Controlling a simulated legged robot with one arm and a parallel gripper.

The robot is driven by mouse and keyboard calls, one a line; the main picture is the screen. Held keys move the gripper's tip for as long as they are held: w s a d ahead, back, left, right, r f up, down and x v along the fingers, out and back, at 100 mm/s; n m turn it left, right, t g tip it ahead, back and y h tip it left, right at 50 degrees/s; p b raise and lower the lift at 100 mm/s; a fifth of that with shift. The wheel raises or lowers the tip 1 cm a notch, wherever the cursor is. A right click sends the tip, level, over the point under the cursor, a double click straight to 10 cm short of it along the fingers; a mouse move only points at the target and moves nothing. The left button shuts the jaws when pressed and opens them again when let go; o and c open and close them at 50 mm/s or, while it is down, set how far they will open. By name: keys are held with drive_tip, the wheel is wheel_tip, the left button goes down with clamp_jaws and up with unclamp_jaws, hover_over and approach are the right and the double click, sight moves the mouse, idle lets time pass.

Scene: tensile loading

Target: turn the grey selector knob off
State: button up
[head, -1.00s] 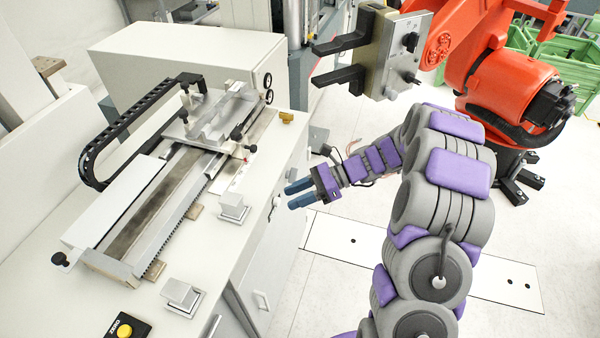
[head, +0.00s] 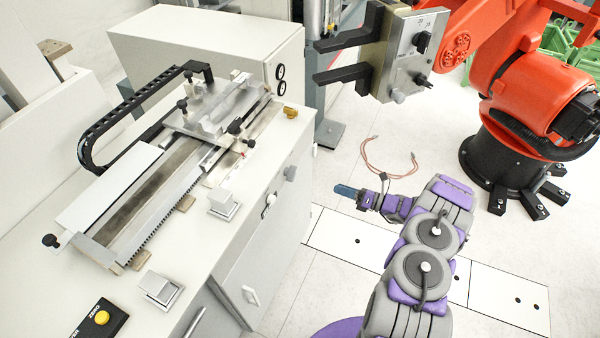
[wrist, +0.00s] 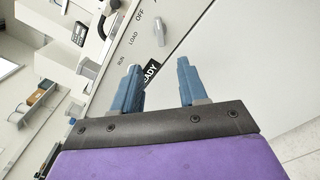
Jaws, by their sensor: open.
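The grey selector knob (wrist: 159,32) shows in the wrist view on the white cabinet front, close to the printed OFF, LOAD and RUN marks. Which mark it points to is not clear. In the wrist view my gripper (wrist: 158,65) is open and empty, and the knob lies beyond the fingertips. One finger partly hides a black READY label (wrist: 151,72).
A linear-stage rig (head: 165,180) stands on the cabinet top. An orange robot arm (head: 530,90) holds a tool block at upper right. Floor around my gripper is clear except a cable (head: 390,165).

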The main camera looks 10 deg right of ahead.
sight(291, 172)
drive_tip(key=b+x, duration=0.2)
drive_tip(key=x, duration=1.5)
drive_tip(key=shift+a, duration=0.15)
drive_tip(key=shift+w+f, duration=0.1)
drive_tip(key=shift+c, duration=0.2)
clamp_jaws()
